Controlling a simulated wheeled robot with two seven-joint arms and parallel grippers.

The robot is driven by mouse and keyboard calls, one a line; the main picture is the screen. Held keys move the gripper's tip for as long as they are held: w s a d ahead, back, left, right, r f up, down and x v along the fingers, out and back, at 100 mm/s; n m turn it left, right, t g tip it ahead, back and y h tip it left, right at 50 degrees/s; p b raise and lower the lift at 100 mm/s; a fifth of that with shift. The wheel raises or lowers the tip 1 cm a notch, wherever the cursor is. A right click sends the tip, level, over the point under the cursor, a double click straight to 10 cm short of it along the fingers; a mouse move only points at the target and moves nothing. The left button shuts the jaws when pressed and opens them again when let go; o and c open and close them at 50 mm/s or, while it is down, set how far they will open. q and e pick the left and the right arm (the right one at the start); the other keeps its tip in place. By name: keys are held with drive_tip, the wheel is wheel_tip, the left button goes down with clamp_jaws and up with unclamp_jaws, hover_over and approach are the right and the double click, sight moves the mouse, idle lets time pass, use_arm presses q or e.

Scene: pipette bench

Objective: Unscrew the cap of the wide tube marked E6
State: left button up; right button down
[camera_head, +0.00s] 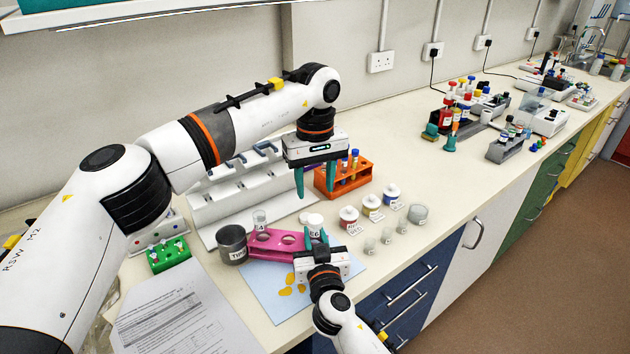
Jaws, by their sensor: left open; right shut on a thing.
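The wide tube marked E6 (314,233) has a white cap (314,219) on top and looks upright at the right end of the pink rack (262,252). My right gripper (318,241) is shut on the tube from the front, below the cap. I cannot tell whether the tube's base is still in the rack, as the gripper hides it. My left gripper (321,180) is open and empty, pointing down above and behind the cap, apart from it.
A grey metal pot (232,245) stands left of the rack, an orange rack with tubes (344,178) behind. Several small labelled jars (371,205) stand to the right. A blue mat (277,302) with yellow blobs and a printed sheet (190,312) lie in front.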

sight(315, 219)
use_arm(q)
drive_tip(key=shift+m, duration=0.7)
drive_tip(key=shift+f, duration=0.3)
wheel_tip(315, 219, down, 7)
drive_tip(key=shift+f, duration=0.2)
drive_tip(key=shift+c, duration=0.3)
